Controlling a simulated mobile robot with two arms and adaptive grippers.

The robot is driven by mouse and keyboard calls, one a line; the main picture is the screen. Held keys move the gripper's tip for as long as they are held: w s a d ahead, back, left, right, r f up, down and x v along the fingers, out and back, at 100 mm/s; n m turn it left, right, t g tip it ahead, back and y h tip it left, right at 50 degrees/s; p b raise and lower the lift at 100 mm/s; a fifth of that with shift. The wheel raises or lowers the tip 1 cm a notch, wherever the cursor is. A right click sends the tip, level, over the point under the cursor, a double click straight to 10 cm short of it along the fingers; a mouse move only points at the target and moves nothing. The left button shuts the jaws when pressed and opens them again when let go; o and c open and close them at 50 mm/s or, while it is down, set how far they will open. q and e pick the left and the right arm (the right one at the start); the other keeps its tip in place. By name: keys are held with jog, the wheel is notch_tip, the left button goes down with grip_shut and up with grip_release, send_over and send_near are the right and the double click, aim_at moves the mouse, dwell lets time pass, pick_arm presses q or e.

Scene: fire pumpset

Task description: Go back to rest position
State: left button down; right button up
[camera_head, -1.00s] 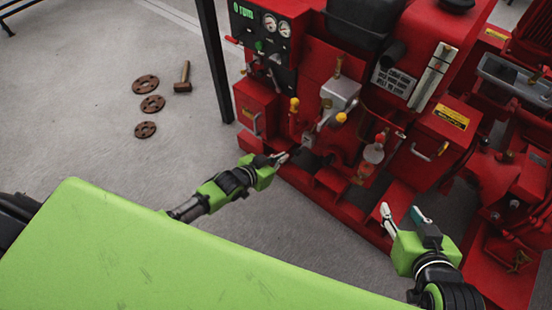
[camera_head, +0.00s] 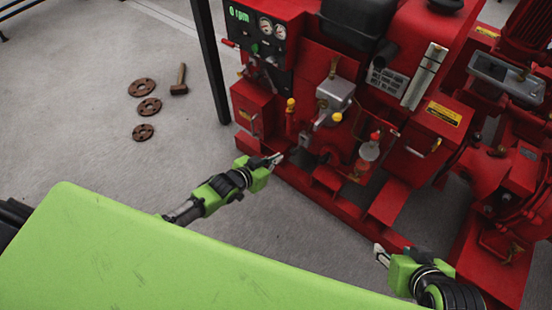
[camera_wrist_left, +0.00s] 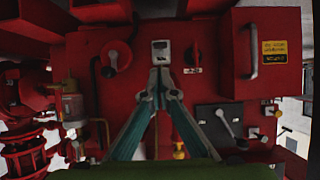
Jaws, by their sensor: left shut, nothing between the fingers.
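My left gripper (camera_head: 277,158) is in front of the lower part of the red pumpset (camera_head: 300,190) in the head view. Its fingers are shut with nothing between them. In the left wrist view the two teal fingers of my left gripper (camera_wrist_left: 159,80) meet at their tips, below a small light box (camera_wrist_left: 160,49) on the red panel. My right gripper (camera_head: 381,255) is at the lower right in the head view, just in front of the red base frame. Its fingers show only partly, and I cannot tell whether they are apart.
The red machine, with its gauge panel (camera_head: 262,32), fills the right side. A black post (camera_head: 210,60) stands left of it. Several rusty discs (camera_head: 149,107) and a hammer (camera_head: 179,80) lie on the grey floor at the left. The floor between is clear.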

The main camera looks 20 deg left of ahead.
dwell(0.4)
